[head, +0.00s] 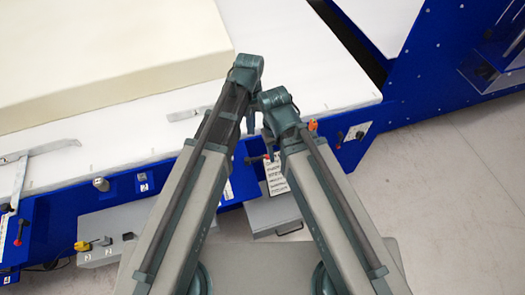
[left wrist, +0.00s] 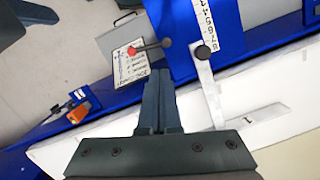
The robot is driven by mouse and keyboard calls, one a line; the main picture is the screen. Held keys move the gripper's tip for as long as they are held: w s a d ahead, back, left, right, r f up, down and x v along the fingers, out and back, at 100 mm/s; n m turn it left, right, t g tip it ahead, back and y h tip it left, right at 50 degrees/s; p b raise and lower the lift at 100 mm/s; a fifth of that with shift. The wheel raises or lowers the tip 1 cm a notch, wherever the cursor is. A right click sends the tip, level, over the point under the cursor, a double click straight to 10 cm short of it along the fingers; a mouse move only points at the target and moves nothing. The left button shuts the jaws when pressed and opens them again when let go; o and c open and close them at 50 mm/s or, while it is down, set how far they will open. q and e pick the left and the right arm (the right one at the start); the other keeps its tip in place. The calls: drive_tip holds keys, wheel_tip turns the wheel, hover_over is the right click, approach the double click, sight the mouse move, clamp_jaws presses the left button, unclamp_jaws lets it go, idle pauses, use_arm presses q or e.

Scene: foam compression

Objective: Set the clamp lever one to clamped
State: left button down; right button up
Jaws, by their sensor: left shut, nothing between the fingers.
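In the left wrist view, the clamp lever (left wrist: 150,47) is a short dark rod with a red knob and a dark round end, beside a printed label card. Next to it is a pale L-shaped clamp bar (left wrist: 250,122) marked 1, lying over the white surface. The lever's red knob (head: 267,156) also shows small between my arms in the head view. My left gripper (left wrist: 158,80) is shut and empty, its tips just short of the lever and apart from it in the picture. In the head view it (head: 251,125) points down past the machine's edge, partly hidden. My right gripper cannot be made out.
A cream foam block (head: 110,50) lies on the white bed (head: 320,80). A second clamp bar (head: 40,155) and red-knobbed lever (head: 18,232) stand at left. An orange switch (head: 312,125) sits on the blue frame. Grey boxes (head: 275,212) are below; floor is clear at right.

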use_arm(q)
drive_tip(key=w+d+f+n, duration=0.1)
drive_tip(key=w+d, duration=0.1)
drive_tip(key=w, duration=0.3)
drive_tip(key=shift+w+d+n+g+h+b, duration=0.15)
drive_tip(key=shift+w+n+g+h+b, duration=0.2)
drive_tip(key=shift+n+g+b, duration=0.1)
drive_tip(key=shift+f, duration=0.2)
drive_tip(key=s+f+b, duration=0.6)
drive_tip(key=f+b, duration=0.4)
drive_tip(key=shift+d+f, duration=0.15)
drive_tip(key=shift+d, duration=0.25)
